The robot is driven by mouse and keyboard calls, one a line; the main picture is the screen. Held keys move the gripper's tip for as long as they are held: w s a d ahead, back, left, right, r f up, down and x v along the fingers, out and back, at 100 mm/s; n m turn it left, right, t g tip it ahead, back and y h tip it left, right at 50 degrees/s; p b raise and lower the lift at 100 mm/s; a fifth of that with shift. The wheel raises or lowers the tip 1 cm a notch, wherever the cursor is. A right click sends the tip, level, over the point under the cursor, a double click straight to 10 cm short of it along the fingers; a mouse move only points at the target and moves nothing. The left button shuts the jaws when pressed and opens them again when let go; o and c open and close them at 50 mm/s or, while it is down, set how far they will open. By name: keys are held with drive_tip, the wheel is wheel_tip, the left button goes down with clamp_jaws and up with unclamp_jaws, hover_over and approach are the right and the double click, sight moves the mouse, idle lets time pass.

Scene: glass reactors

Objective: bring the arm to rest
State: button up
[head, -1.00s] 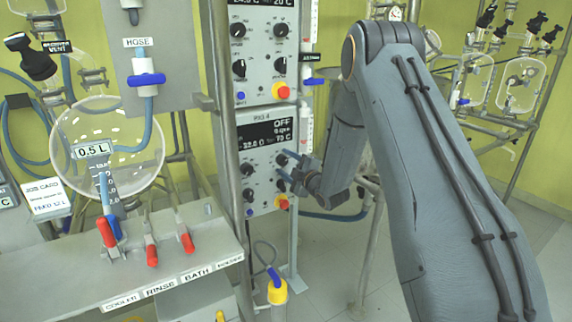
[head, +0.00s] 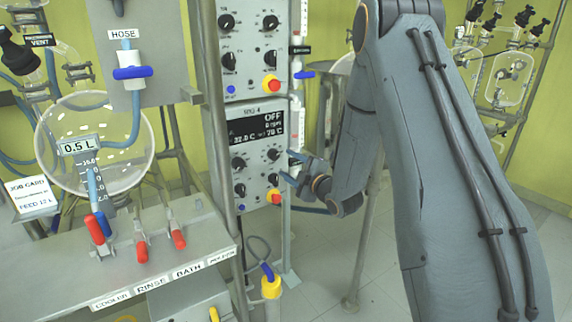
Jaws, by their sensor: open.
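My gripper (head: 291,167) shows in the head view at the end of my grey arm, in front of the right edge of the lower control panel (head: 251,150). Its two blue-grey fingers are apart with nothing between them. I cannot tell whether they touch the panel. The panel display reads OFF, with several black knobs and a red-and-yellow button (head: 274,196) below it. My arm is bent, its upper link filling the right part of the view and hiding what is behind it.
A shelf (head: 150,262) with red-handled valves stands at the lower left. A round glass vessel (head: 120,160) marked 0.5 L is above it. A metal post (head: 228,200) rises left of the panel. Glass reactors (head: 506,78) stand at the back right. Some floor shows below my gripper.

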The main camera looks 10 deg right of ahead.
idle(0.3)
drive_tip(key=s+a+r+m+g+h+p, duration=0.1)
drive_tip(key=s+m+g, duration=0.7)
drive_tip(key=s, duration=1.2)
drive_tip(key=s+a+m+g+h+p, duration=0.1)
drive_tip(key=s+m+g+h, duration=0.3)
drive_tip(key=s, duration=1.7)
drive_tip(key=m+g+p, duration=0.1)
drive_tip(key=m+g, duration=0.3)
drive_tip(key=m, duration=0.1)
drive_tip(key=shift+s+a+r+h+p, duration=0.25)
drive_tip(key=shift+a+r+h+p, duration=0.05)
drive_tip(key=shift+a+r+p, duration=0.1)
